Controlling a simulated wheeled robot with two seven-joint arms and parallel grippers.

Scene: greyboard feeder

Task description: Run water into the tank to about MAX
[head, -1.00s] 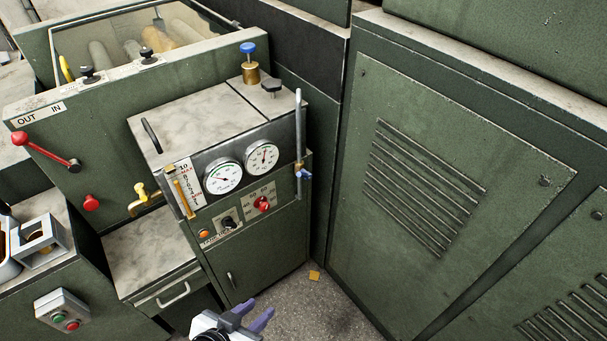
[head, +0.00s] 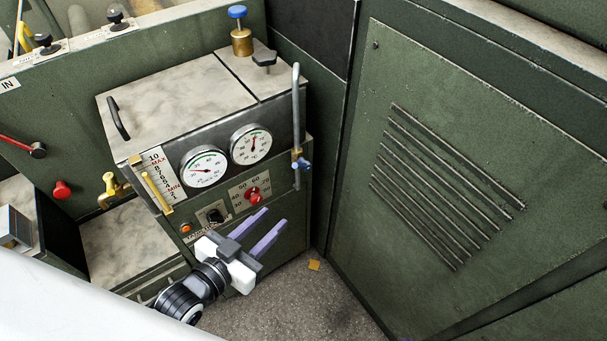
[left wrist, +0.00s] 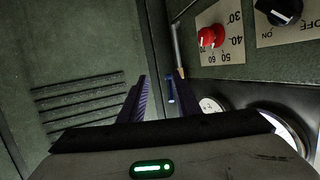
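The tank (head: 180,99) is a metal-topped box on a green cabinet. Its front has a level scale (head: 163,174) marked MAX near the top and MIN lower down, beside a brass-ended sight tube (head: 157,192). The water level is too small to read. A grey pipe (head: 296,110) at the tank's right corner carries a small blue-handled tap (head: 302,164). My left gripper (head: 275,218) is open and empty in front of the cabinet, below and left of that tap. In the left wrist view, the blue handle (left wrist: 170,90) shows between the fingers, near the right one. My right gripper is not seen.
Two dial gauges (head: 204,166), a red knob (head: 253,195) and a black switch (head: 214,216) are on the front. A brass fitting with a blue knob (head: 238,12) stands on top. A louvred green cabinet (head: 450,190) closes the right side. Floor (head: 300,308) shows below.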

